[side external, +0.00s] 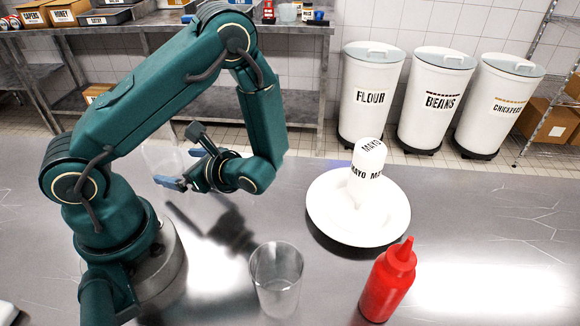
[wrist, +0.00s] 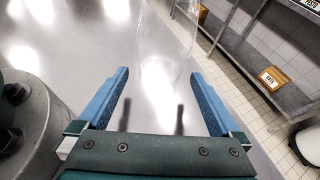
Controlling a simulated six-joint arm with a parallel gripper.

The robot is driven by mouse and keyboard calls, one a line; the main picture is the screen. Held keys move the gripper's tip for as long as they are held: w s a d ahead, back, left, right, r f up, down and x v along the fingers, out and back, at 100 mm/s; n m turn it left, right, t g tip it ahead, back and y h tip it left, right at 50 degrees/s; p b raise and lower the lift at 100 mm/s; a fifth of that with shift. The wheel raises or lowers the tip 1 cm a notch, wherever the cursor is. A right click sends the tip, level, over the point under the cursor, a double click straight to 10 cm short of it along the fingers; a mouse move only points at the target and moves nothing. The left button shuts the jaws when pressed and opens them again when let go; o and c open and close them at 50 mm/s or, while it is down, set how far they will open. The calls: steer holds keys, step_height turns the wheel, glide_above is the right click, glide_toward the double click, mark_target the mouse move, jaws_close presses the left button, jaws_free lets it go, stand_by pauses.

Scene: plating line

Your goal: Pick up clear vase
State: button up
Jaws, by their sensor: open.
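The clear vase (side external: 161,158) is a faint see-through shape behind my gripper in the side view, at the table's far edge. In the wrist view the clear vase (wrist: 168,38) shows as a pale outline ahead, with its lower part reaching between the blue fingertips. My gripper (side external: 184,168) is open and points at the vase; I cannot tell whether they touch. In the wrist view my gripper (wrist: 160,76) has its blue fingers wide apart, with nothing clamped between them.
A clear tumbler (side external: 276,282) stands near the front middle. A white plate (side external: 326,218) holds a white mayo bottle (side external: 366,180). A red squeeze bottle (side external: 386,285) stands front right. White bins (side external: 372,115) and a metal shelf (side external: 225,105) are behind. The table's right side is clear.

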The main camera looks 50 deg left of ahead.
steer(key=x, duration=0.7)
steer(key=shift+a, duration=0.15)
steer(key=c, duration=1.3)
steer(key=shift+r, duration=0.1)
steer(key=shift+r, duration=0.15)
